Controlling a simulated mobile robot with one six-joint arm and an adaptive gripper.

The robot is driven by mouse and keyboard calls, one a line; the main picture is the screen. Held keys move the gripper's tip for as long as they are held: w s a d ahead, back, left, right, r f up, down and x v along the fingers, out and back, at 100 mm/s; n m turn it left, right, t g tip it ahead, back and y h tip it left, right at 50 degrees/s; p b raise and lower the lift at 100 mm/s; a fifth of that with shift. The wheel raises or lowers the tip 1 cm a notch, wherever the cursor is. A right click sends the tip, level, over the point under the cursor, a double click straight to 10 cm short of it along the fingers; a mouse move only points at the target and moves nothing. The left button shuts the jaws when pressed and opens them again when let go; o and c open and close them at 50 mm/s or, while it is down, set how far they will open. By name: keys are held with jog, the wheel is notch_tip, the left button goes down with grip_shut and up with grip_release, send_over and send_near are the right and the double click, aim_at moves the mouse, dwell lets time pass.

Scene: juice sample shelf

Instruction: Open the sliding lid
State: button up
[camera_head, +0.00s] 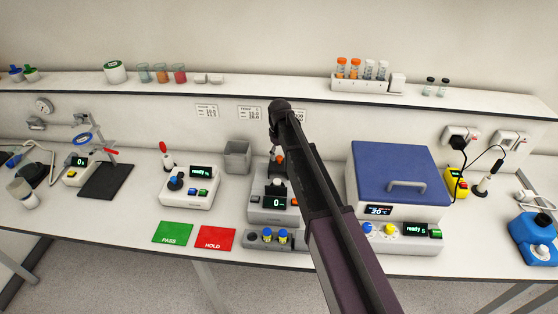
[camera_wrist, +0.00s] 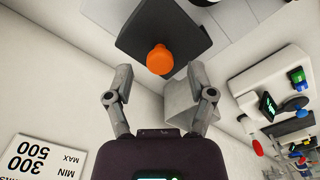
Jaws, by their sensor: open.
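A dark flat plate with an orange knob (camera_wrist: 160,59) shows in the wrist view. The plate (camera_wrist: 190,30) looks like the sliding lid, though its full outline is cut off by the frame. My gripper (camera_wrist: 160,74) is open and empty, its two fingers apart on either side of the knob's line, with the knob just beyond the fingertips and not touched. In the head view a grey device (camera_head: 273,211) with a "0" display stands under my arm, with a small orange part above it. My gripper is not clearly visible there.
A blue-lidded bath (camera_head: 396,168) stands right of my arm, its lid on. A grey bin (camera_head: 238,157) stands left of the grey device. Green (camera_head: 172,233) and red (camera_head: 215,238) mats lie in front. A shelf (camera_head: 240,87) with cups and tubes runs behind.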

jog(key=shift+f+b, duration=0.45)
jog(key=shift+f, duration=0.2)
grip_shut()
